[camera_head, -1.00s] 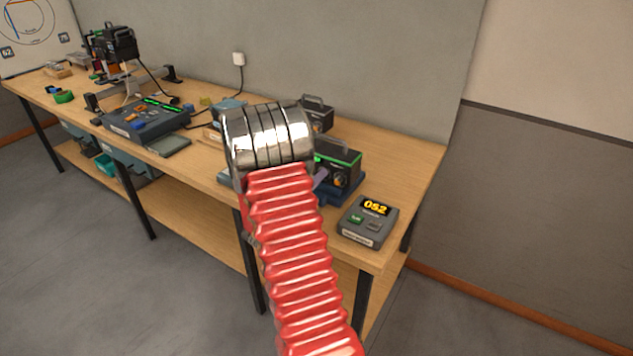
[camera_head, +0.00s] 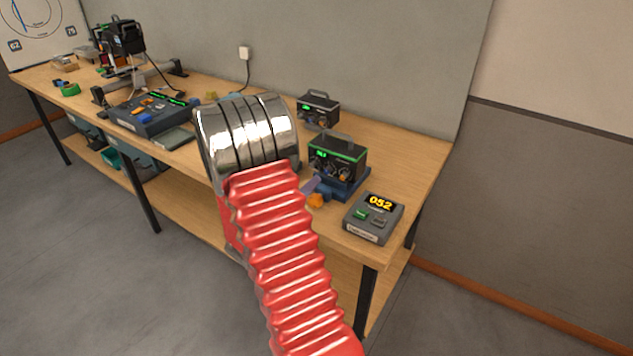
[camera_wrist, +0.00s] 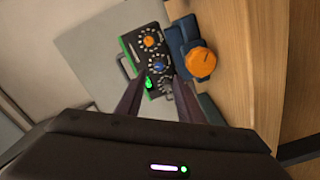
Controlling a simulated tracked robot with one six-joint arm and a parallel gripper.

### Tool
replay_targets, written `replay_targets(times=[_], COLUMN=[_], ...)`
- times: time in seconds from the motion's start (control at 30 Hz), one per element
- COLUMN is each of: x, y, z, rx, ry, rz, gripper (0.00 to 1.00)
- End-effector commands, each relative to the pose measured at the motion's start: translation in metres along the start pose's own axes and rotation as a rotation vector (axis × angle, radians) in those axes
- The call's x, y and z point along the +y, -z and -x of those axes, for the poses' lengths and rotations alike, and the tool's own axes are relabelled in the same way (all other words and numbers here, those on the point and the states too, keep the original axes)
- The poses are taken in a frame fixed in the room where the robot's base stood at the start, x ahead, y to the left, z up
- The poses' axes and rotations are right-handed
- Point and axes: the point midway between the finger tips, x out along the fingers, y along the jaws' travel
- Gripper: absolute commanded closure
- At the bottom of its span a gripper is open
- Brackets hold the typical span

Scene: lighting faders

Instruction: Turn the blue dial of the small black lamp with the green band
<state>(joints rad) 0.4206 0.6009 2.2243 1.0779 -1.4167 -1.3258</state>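The small black lamp (camera_head: 338,157) with a green band along its top edge stands on a blue stand (camera_head: 350,185) towards the bench's right end. In the wrist view the lamp (camera_wrist: 132,45) lies ahead, its face showing an orange dial (camera_wrist: 149,41), the blue dial (camera_wrist: 158,66) and a partly hidden grey dial (camera_wrist: 165,86) in a row. My gripper (camera_wrist: 160,77) is open and empty. Its two dark fingers point at the lamp face, one on each side of the row, near the blue dial. I cannot tell whether they touch it. My arm mostly hides the gripper in the head view.
An orange knob (camera_wrist: 200,64) sits on the blue stand, beside the lamp. A grey box reading 052 (camera_head: 374,218) stands at the right front. Another black lamp (camera_head: 318,110) stands behind. A fader console (camera_head: 150,115) is further left.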

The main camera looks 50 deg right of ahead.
Motion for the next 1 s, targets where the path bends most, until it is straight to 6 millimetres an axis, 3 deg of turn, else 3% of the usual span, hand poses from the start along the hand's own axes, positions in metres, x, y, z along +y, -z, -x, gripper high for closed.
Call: replay_targets(times=[0.2, 0.4, 1.0], x=[0.0, -0.001, 0.0], y=[0.001, 0.001, 0.0], z=[0.035, 0.058, 0.064], rx=[0.003, 0.002, -0.001], ry=[0.001, 0.002, 0.0], rz=[-0.001, 0.0, 0.0], gripper=[0.66, 0.66, 0.66])
